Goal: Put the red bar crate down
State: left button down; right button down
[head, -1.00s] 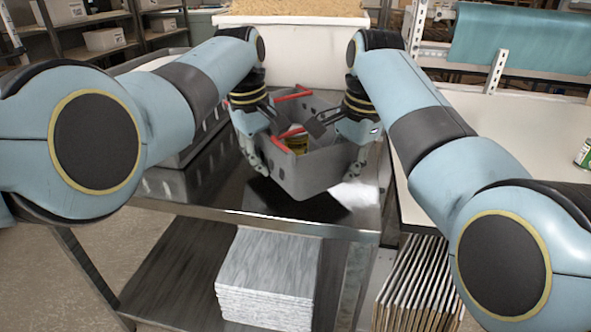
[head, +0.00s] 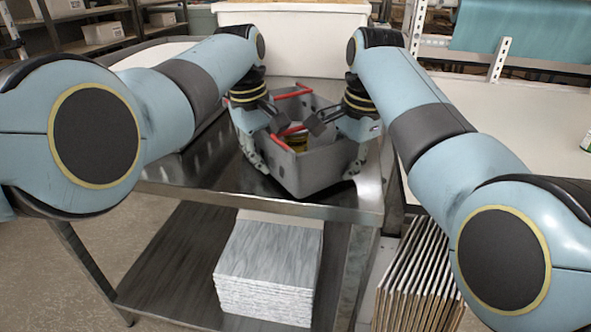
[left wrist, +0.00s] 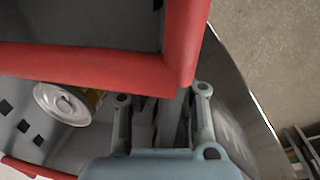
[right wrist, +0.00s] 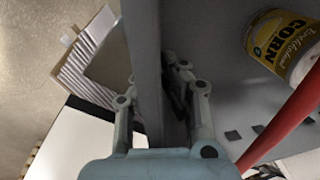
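The red bar crate (head: 310,174) is a grey bin with red bars on its top, in the middle of the head view. It is level over the front of the metal cart top (head: 215,178), very low; I cannot tell whether its base touches. My left gripper (head: 256,160) is shut on its left wall; the left wrist view shows a red bar (left wrist: 100,66) beside the fingers. My right gripper (head: 357,163) is shut on its right wall (right wrist: 146,50). A yellow corn can (right wrist: 283,45) lies inside the crate.
A grey bin stands at the left of the cart, partly behind my left arm. A pale table (head: 480,130) adjoins on the right. A stack of grey sheets (head: 268,265) lies on the lower shelf. Upright panels (head: 425,275) stand at the lower right.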

pick_arm(q)
jog(key=shift+f, duration=0.5)
pick_arm(e)
jog(key=shift+f, duration=0.55)
pick_arm(q)
jog(key=c, duration=2)
grip_release()
jog(key=shift+f+b, duration=0.1)
jog(key=shift+b, duration=0.25)
pick_arm(e)
jog(key=c, duration=2)
grip_release()
jog(key=shift+f, duration=0.1)
pick_arm(q)
jog(key=o, duration=0.5)
pick_arm(e)
jog(key=o, duration=0.5)
jog(key=shift+s, duration=0.1)
